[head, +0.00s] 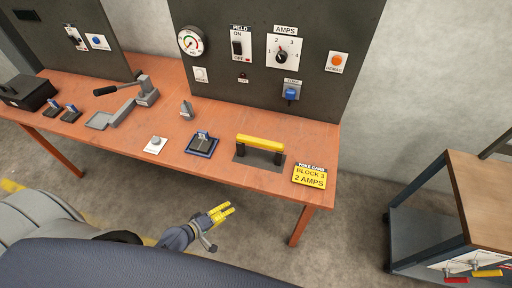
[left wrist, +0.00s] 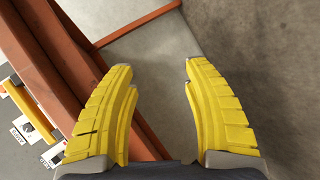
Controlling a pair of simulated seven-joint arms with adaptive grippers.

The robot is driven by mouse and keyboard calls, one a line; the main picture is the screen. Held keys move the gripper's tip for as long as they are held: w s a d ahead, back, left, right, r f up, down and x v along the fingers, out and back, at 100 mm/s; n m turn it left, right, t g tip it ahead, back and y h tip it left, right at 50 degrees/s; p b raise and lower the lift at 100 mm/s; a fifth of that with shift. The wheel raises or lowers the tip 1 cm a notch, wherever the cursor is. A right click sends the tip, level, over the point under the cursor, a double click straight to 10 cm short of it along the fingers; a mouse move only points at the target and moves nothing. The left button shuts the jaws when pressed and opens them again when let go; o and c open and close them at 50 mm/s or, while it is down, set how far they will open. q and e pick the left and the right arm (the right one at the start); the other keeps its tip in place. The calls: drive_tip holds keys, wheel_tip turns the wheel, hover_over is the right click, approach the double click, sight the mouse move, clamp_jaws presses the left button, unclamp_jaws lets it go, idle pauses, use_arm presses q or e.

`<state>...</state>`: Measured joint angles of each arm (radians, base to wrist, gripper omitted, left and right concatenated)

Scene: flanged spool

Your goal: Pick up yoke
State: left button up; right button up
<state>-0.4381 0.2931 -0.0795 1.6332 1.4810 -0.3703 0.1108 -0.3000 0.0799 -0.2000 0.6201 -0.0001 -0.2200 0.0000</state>
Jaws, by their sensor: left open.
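The yoke (head: 260,142) is a yellow bar on dark legs. It stands upright on a dark grey plate (head: 243,160) near the front right of the orange table. My left gripper (head: 230,210) is open and empty, in front of the table edge, apart from the yoke and to its lower left in the head view. A yellow piece at that view's left edge may be the yoke; I cannot be sure. My right gripper is not in view.
A yellow card (head: 310,176) reading "BLOCK 3, 2 AMPS" lies right of the yoke. A dark block on a blue-edged base (head: 202,145) sits to its left. The upright panel (head: 345,25) stands behind. A wood-topped cart (head: 485,185) stands at right.

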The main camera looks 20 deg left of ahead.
sight(257, 144)
use_arm(q)
drive_tip(key=w+r+n+t+h, duration=0.1)
drive_tip(key=w+r+t+h, duration=0.15)
drive_tip(key=r, duration=1.05)
drive_tip(key=w+r+n+t+h, duration=0.1)
drive_tip(key=w+r+t, duration=0.15)
drive_tip(key=r, duration=0.95)
drive_tip(key=x, duration=1.7)
drive_tip(key=shift+f, duration=0.25)
clamp_jaws()
drive_tip(key=shift+r, duration=0.15)
